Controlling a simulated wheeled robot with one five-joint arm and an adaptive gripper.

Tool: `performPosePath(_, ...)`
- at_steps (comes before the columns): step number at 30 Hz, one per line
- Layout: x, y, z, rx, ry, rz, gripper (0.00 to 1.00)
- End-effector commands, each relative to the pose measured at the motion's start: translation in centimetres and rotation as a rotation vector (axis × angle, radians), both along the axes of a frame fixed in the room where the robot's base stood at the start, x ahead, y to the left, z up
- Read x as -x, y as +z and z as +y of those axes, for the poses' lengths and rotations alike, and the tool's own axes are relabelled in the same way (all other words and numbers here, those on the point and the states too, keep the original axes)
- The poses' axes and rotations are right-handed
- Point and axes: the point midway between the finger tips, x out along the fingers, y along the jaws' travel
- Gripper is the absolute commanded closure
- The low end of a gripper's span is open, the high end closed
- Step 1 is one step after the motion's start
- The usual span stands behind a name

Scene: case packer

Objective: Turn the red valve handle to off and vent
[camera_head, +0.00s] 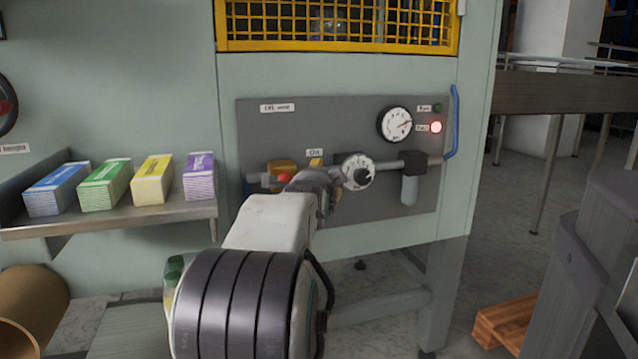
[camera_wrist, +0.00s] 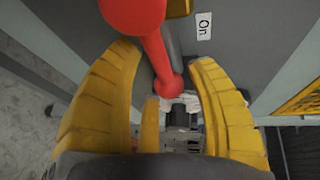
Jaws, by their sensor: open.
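The red valve handle shows only as a small red end (camera_head: 285,178) beside my arm in the head view. In the wrist view the red handle (camera_wrist: 152,45) is a bar with a large rounded end at the top and a smaller round end lower down. An "On" label (camera_wrist: 204,26) is beside the handle. In the head view my gripper (camera_head: 308,178) hides much of the valve.
The grey panel (camera_head: 345,125) carries an "Off, vent" label (camera_head: 277,107), a pressure gauge (camera_head: 396,124), a lit red lamp (camera_head: 436,127) and a dial regulator (camera_head: 357,171) close to my gripper. A shelf (camera_head: 110,222) with several cartons stands left.

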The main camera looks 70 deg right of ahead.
Motion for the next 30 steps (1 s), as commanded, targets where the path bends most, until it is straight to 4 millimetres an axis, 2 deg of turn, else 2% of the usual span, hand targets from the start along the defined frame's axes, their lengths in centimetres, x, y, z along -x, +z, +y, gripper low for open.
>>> performPosePath(3, 0.0, 0.01, 0.01, 0.0, 0.0, 0.0, 0.49)
performPosePath(4, 0.0, 0.01, 0.01, 0.0, 0.0, 0.0, 0.46)
performPosePath(22, -0.07, 0.12, 0.04, 0.003, 0.001, -0.001, 1.0)
performPosePath(30, -0.12, 0.16, 0.0, 0.004, 0.002, 0.0, 1.0)
